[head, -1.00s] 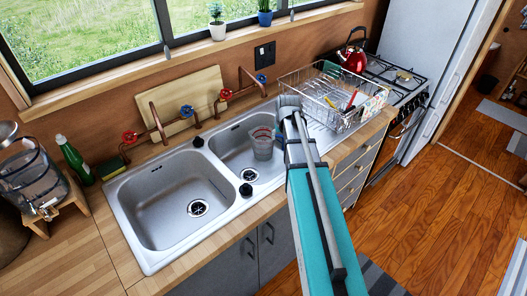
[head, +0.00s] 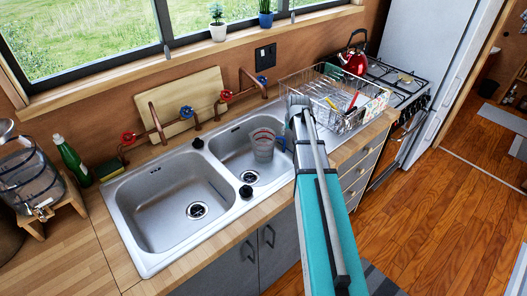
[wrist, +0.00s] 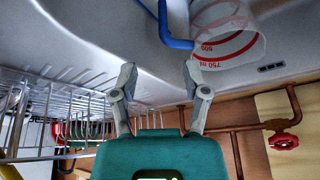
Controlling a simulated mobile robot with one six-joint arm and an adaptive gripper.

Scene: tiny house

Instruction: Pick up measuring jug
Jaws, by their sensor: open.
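The measuring jug (head: 263,146) is a clear cup with red markings and a blue handle, and it is in the right-hand sink basin. In the wrist view the jug (wrist: 226,38) is at the upper right, cut off by the top edge, with its blue handle towards my gripper. My gripper (wrist: 162,80) is open and empty, with its two fingers apart and the jug beyond and to the right of the fingertips. In the head view my arm hides the fingers, just right of the jug.
A wire dish rack (head: 334,98) with utensils stands right of the sink, and its wires show close on the left in the wrist view. Copper pipes with red and blue tap handles (head: 186,111) run behind the sink. The left basin (head: 165,205) is empty.

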